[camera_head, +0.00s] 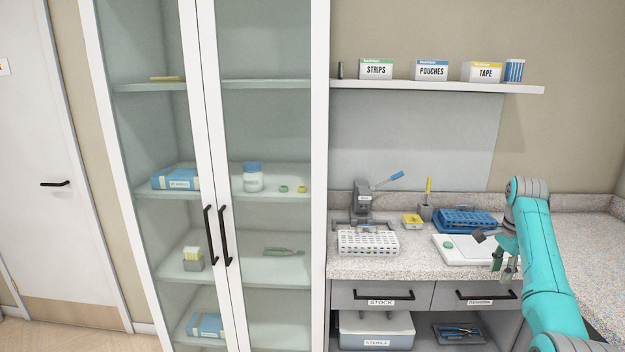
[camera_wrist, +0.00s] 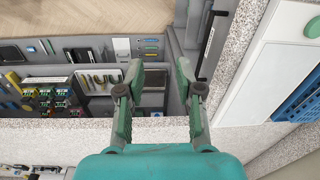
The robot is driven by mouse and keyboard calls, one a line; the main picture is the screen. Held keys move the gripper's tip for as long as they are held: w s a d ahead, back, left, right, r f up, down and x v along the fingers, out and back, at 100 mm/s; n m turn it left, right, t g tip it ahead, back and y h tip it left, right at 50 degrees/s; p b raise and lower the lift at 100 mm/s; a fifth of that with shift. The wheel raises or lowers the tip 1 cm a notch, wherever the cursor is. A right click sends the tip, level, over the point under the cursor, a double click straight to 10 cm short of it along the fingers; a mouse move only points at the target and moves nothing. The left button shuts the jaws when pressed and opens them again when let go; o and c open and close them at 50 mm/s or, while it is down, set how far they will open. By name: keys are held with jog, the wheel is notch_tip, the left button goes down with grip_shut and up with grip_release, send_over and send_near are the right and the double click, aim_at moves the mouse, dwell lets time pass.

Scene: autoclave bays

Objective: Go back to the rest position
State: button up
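My gripper (camera_head: 506,264) is at the right of the head view, pointing down near the counter's front edge, at the right side of a white tray. In the wrist view my gripper (camera_wrist: 159,80) has its two green fingers spread apart, with nothing between them. My teal arm reaches in from the lower right and hides part of the counter. No held object shows in either view.
The counter (camera_head: 390,267) bears a white rack (camera_head: 368,243), a blue rack (camera_head: 467,220) and the white tray (camera_head: 448,256). Two labelled drawers (camera_head: 380,302) lie below. In the wrist view, grey compartments (camera_wrist: 65,75) hold several small tools. A glass cabinet (camera_head: 265,130) stands left.

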jog(key=s+a+f+n+t, duration=0.1)
jog(key=a+f, duration=0.2)
jog(key=f, duration=0.7)
jog(key=s+a+f+n+t+h, duration=0.1)
jog(key=s+a+f+n, duration=0.15)
jog(key=f, duration=0.65)
jog(key=s+a+f+n+t, duration=0.1)
jog(key=a+f, duration=0.3)
jog(key=f, duration=0.6)
jog(key=s+a+f+n+t, duration=0.2)
jog(key=s+a+f, duration=0.45)
jog(key=s, duration=0.25)
jog(key=s+a+f+n+t, duration=0.2)
jog(key=s+a+f, duration=0.3)
jog(key=s+f, duration=0.4)
jog(key=s+a+r+n+t, duration=0.2)
jog(key=s+a+r, duration=0.15)
jog(key=s, duration=0.85)
jog(key=s+a+r+n+t, duration=0.1)
jog(key=s+a+r+n, duration=0.25)
jog(key=s, duration=0.95)
jog(key=s+a+r+n+t, duration=0.1)
jog(key=s+r+n+t, duration=0.1)
jog(key=s+r, duration=0.6)
jog(key=s+a+r+n+t+y, duration=0.1)
jog(key=s+a+r+t, duration=0.1)
jog(key=s+r, duration=0.6)
notch_tip(320, 180, up, 7)
jog(key=shift+f+n, duration=0.1)
jog(key=shift+n, duration=0.3)
